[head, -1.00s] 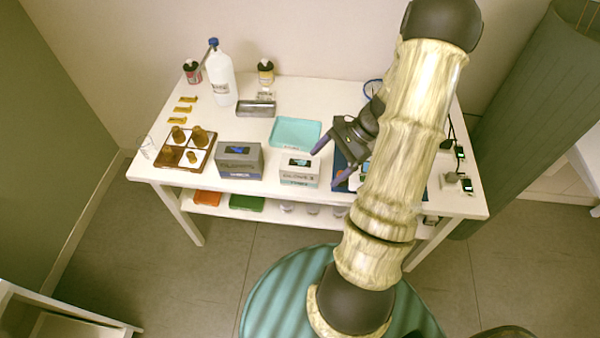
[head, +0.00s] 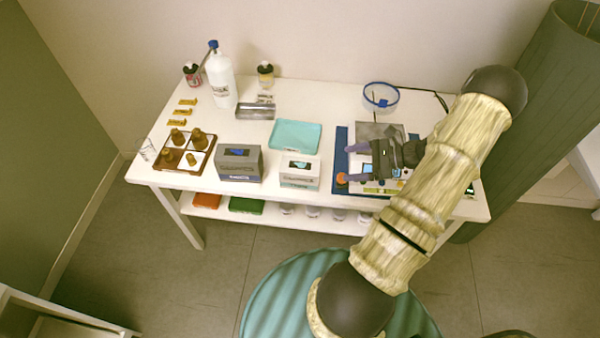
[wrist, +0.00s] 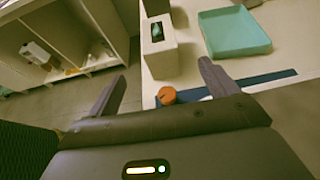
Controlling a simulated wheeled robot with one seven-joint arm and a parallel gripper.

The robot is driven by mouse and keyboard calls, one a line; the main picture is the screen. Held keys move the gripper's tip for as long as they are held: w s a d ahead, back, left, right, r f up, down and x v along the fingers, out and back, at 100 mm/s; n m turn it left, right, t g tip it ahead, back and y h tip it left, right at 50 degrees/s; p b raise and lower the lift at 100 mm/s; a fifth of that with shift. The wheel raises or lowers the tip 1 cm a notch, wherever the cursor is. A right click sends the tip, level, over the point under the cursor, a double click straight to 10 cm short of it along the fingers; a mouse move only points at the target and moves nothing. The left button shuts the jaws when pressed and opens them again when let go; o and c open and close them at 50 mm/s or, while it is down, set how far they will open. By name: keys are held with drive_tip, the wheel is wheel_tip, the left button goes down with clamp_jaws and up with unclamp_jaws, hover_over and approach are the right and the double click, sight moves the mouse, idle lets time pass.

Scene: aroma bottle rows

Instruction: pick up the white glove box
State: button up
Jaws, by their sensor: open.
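The white glove box (head: 299,173) stands upright near the front edge of the table, with a dark opening on its top. It also shows in the wrist view (wrist: 160,58), ahead of the fingers. My gripper (head: 347,164) is open and empty to the right of the box, above the left part of a blue mat. In the wrist view its two fingers (wrist: 160,88) are spread apart, and the box lies beyond their tips without touching them.
A grey glove box (head: 240,163) stands just left of the white one. A teal tray (head: 295,136) lies behind it. An orange round object (wrist: 166,95) sits near my fingers on the blue mat (head: 340,140). A large white bottle (head: 222,80) stands at the back left.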

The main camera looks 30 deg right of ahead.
sight(315, 167)
drive_tip(key=p+x, duration=0.1)
drive_tip(key=x, duration=0.9)
drive_tip(key=shift+f, duration=0.1)
drive_tip(key=shift+w+a+p, duration=0.3)
drive_tip(key=shift+a+p, duration=0.2)
drive_tip(key=shift+p, duration=0.05)
drive_tip(key=p+x, duration=0.1)
drive_tip(key=x, duration=0.3)
drive_tip(key=shift+f, duration=0.2)
drive_tip(key=c, duration=1.4)
drive_tip(key=shift+d+r, duration=0.1)
drive_tip(key=shift+r, duration=0.1)
